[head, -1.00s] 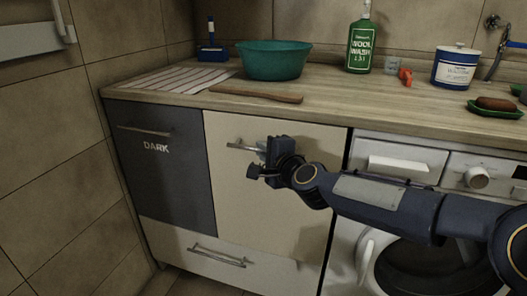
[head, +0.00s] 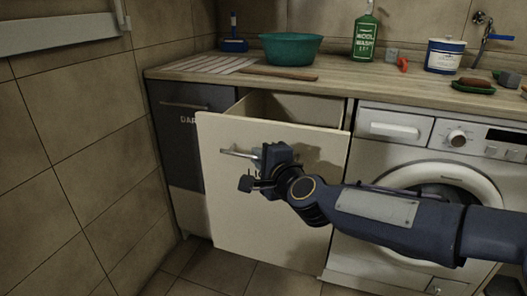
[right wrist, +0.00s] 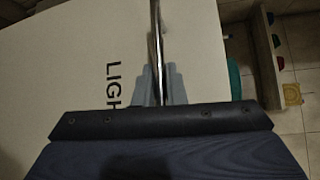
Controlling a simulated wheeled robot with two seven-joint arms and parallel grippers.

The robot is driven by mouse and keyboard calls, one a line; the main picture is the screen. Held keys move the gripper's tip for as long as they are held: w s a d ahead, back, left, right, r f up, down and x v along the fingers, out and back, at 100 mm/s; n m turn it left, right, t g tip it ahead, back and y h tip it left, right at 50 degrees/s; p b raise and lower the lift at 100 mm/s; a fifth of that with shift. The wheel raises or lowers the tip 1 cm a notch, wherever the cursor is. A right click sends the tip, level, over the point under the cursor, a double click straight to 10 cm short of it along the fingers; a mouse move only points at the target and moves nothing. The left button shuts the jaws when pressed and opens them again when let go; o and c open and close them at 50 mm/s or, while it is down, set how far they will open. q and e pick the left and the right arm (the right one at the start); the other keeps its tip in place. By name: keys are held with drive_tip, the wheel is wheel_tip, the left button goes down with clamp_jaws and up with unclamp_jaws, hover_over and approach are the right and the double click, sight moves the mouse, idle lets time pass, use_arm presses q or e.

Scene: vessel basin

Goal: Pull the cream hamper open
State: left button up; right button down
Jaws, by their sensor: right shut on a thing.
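The cream hamper (head: 225,205) is under the counter, with its front panel pulled out and its open top showing a hollow inside. Its metal bar handle (head: 235,153) is on the upper part of the front. My right gripper (head: 262,160) is shut on that handle and covers part of the lettering. In the right wrist view the handle (right wrist: 156,45) runs between the fingers (right wrist: 158,85), with the letters "LIGH" beside it on the cream front (right wrist: 70,60). My left gripper is not in view.
A dark grey hamper front (head: 180,145) stands to the left, partly hidden by the cream one. A washing machine (head: 440,150) is at the right. The wooden counter (head: 350,77) above holds a teal basin (head: 290,50), a green bottle (head: 364,40) and a blue-white tub (head: 444,57). Floor tiles (head: 200,270) in front are clear.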

drive_tip(key=s+a+p, duration=0.1)
drive_tip(key=s+a, duration=0.2)
drive_tip(key=s, duration=0.7)
drive_tip(key=shift+s+a, duration=0.15)
drive_tip(key=c, duration=1.5)
unclamp_jaws()
drive_tip(key=p+v, duration=0.2)
drive_tip(key=v, duration=0.5)
drive_tip(key=shift+s, duration=0.4)
